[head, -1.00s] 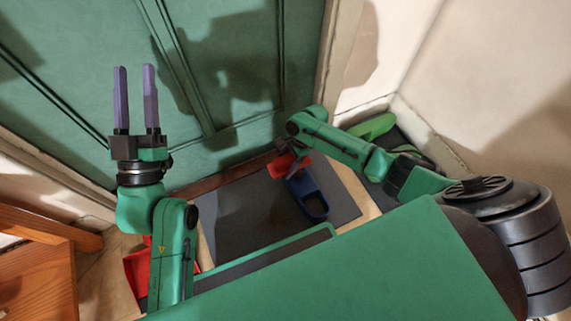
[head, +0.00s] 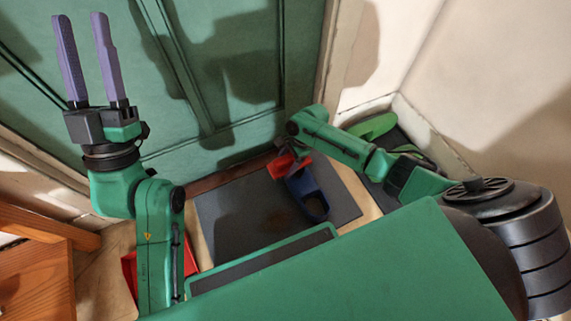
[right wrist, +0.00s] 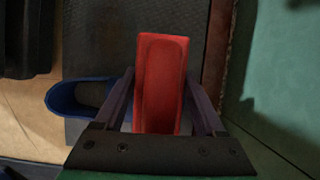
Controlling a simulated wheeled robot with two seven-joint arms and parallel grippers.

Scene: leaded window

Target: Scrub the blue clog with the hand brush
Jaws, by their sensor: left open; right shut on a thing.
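The blue clog (head: 316,206) lies on the dark grey mat in the head view, and part of it shows at the left in the right wrist view (right wrist: 58,99). The red hand brush (head: 277,167) is at the clog's upper left end. My right gripper (right wrist: 158,82) is shut on the brush (right wrist: 160,85), whose red back fills the space between the fingers. The bristles are hidden, and I cannot tell whether they touch the clog. My left gripper (head: 80,18) is open and empty, raised in front of the green door, well away from the clog.
The mat (head: 225,235) lies before the green door (head: 235,80). Green footwear (head: 375,127) stands on a dark tray at the right by the wall. A red object (head: 130,272) is partly behind my left arm. Wooden furniture (head: 35,270) stands at lower left.

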